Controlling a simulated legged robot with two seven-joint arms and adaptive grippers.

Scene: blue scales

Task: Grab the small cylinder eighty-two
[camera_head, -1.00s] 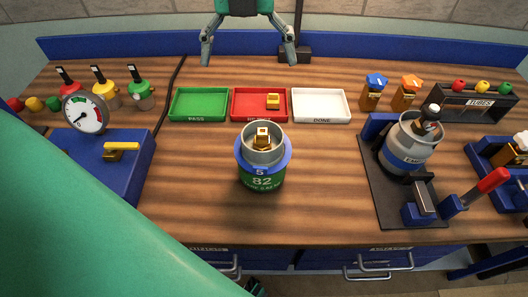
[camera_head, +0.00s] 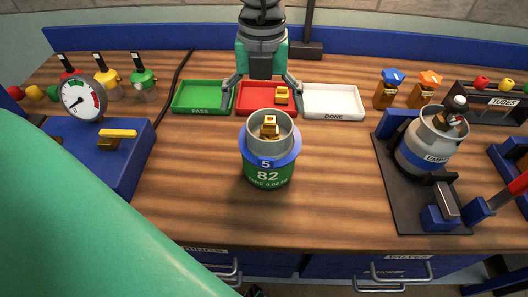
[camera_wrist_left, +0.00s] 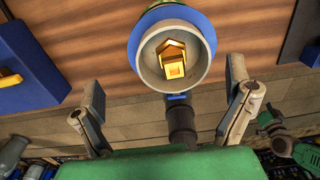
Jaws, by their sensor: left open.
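The small cylinder eighty-two (camera_head: 267,173) stands upright on the wooden table. It has a green body marked 82, a blue collar marked 5, a grey guard ring and a brass valve inside. My left gripper (camera_head: 262,104) is open and empty, fingers pointing down, beyond the cylinder in front of the trays. In the left wrist view the cylinder's ring and valve (camera_wrist_left: 175,55) show end-on, between and beyond the spread fingers of the gripper (camera_wrist_left: 165,78). The fingers look apart from it.
Green (camera_head: 203,110), red (camera_head: 250,110) and white (camera_head: 333,115) trays stand behind the cylinder; the red one holds a brass piece. A gauge on a blue box (camera_head: 100,160) is left. A grey cylinder (camera_head: 425,150) on a dark stand is right. The table around cylinder eighty-two is clear.

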